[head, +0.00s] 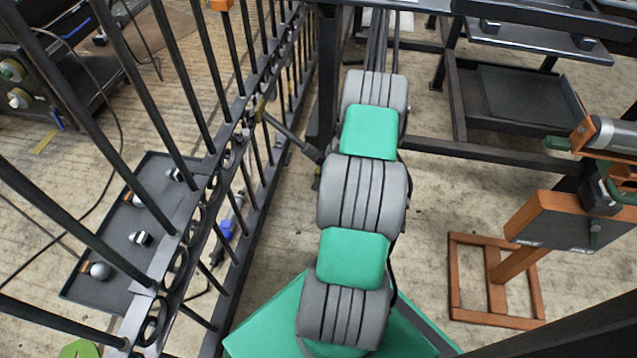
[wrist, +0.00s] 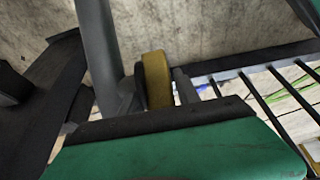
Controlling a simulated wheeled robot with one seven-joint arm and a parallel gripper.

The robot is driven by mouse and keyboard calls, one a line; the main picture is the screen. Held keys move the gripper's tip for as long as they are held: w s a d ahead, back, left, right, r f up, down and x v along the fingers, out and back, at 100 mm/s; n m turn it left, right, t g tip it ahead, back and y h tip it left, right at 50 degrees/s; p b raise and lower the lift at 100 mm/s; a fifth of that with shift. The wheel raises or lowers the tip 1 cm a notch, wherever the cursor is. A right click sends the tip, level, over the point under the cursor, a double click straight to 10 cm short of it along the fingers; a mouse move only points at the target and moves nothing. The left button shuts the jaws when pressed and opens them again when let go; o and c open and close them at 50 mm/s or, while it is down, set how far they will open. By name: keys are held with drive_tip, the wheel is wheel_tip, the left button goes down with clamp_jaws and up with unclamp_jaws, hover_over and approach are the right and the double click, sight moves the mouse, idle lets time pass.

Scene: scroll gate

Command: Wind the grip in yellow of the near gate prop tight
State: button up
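The yellow grip (wrist: 157,80) shows in the wrist view as a short, thick yellow piece seated in a dark bracket beside a grey post (wrist: 98,50). My gripper (wrist: 165,130) fills the lower part of that view as a green body with a black edge, and the grip appears beyond this edge. I see nothing held, but contact and the finger gap cannot be judged. My gripper is hidden there.
A dark tray (head: 105,268) with small parts lies beyond the gate bars. Black metal frames (head: 500,155) stand at the right, with an orange stand (head: 497,285) on the floor below. Bare floor (head: 430,210) shows right of my arm.

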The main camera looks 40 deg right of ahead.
clamp_jaws()
idle(0.4)
drive_tip(key=shift+s+f+g+h+p, duration=0.1)
drive_tip(key=shift+f+g+h+p, duration=0.1)
drive_tip(key=shift+g+h, duration=0.35)
drive_tip(key=shift+f+g+h+p, duration=0.1)
drive_tip(key=shift+g+h+p, duration=0.05)
drive_tip(key=shift+g+h, duration=0.35)
unclamp_jaws()
